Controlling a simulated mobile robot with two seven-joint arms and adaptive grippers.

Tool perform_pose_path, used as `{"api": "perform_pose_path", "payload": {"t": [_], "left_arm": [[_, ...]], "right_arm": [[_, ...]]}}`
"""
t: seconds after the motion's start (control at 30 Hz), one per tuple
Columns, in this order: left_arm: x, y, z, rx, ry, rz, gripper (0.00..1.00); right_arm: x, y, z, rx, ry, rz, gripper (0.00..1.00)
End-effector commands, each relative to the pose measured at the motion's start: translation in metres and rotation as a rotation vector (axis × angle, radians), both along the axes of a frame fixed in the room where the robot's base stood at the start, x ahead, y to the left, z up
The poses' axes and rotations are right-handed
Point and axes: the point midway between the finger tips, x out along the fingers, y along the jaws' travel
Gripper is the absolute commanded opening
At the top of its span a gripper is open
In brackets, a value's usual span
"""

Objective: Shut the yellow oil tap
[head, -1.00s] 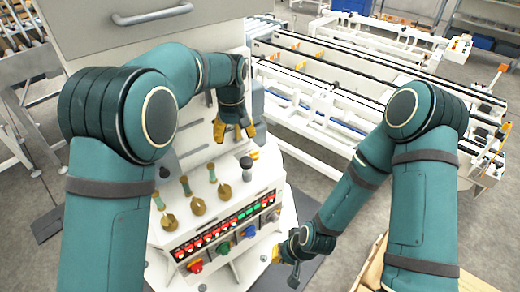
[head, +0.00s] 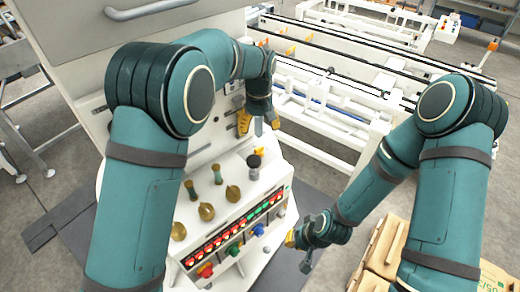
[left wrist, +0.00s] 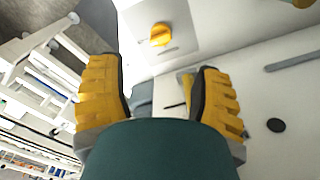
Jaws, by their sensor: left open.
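In the left wrist view a yellow knob (left wrist: 160,35) sits on a pale plate ahead of my left gripper (left wrist: 158,95). A smaller yellow piece (left wrist: 185,79) shows between the fingers, partly covered by the right-hand finger. I cannot tell for certain which of these is the oil tap. My left gripper (head: 259,122) is open, its yellow-padded fingers spread and apart from the knob, in front of the white machine. The tap is not clearly seen in the head view. My right gripper (head: 298,250) hangs low right of the button panel; its opening is unclear.
The machine's panel (head: 240,226) carries lit buttons and red, green and blue knobs. Brass-coloured valves (head: 206,211) and a black knob (head: 254,161) stand above it. A conveyor (head: 330,85) lies behind. Cardboard boxes (head: 384,246) are at the lower right.

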Motion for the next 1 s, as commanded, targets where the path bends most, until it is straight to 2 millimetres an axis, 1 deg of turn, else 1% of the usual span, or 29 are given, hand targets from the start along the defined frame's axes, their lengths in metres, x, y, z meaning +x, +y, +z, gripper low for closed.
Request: {"api": "perform_pose_path", "payload": {"t": [0.03, 0.3, 0.5, 0.7, 0.97, 1.0], "left_arm": [[0.0, 0.0, -0.013, 0.002, 0.003, 0.0, 0.65], [0.0, 0.001, -0.065, 0.002, 0.003, 0.001, 0.65], [0.0, 0.001, -0.093, 0.002, 0.002, 0.001, 0.65], [0.0, 0.0, -0.104, 0.0, 0.0, 0.001, 0.65], [0.0, 0.0, -0.105, 0.0, 0.0, 0.001, 0.65], [0.0, 0.0, -0.105, 0.0, 0.0, 0.001, 0.63]], "right_arm": [[0.0, 0.0, -0.002, 0.0, 0.0, 0.0, 0.0], [0.0, 0.0, -0.005, -0.001, 0.0, 0.0, 0.0], [0.0, 0.0, -0.006, -0.001, 0.0, 0.0, 0.0], [0.0, 0.0, -0.007, -0.001, 0.0, 0.0, 0.0], [0.0, 0.0, -0.007, -0.001, 0.0, 0.0, 0.0], [0.0, 0.0, -0.007, -0.001, 0.0, 0.0, 0.0]]}}
